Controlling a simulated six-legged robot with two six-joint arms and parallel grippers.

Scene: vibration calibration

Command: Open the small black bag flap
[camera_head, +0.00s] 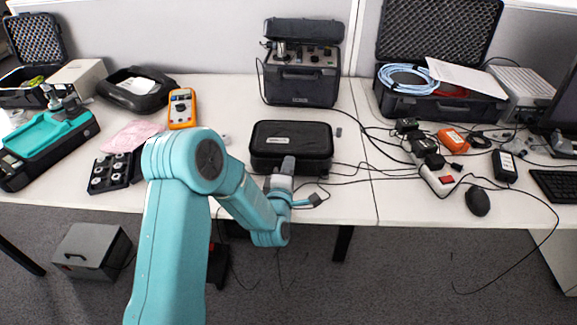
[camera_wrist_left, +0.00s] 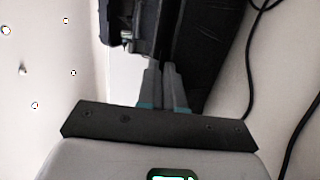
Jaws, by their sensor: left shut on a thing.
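The small black bag (camera_head: 291,139) lies closed on the white table in the middle of the head view, its lid flat on top with a small pale label. My left gripper (camera_head: 288,165) reaches the front edge of the bag. In the left wrist view, my left gripper's fingers (camera_wrist_left: 164,72) are close together against the dark side of the bag (camera_wrist_left: 205,50). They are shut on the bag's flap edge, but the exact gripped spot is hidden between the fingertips. My right gripper is in neither view.
A black instrument case (camera_head: 302,78) stands open behind the bag. An orange meter (camera_head: 182,108) lies to the left. Black cables run along the table right of the bag, towards a power strip (camera_head: 437,178) and a mouse (camera_head: 477,201).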

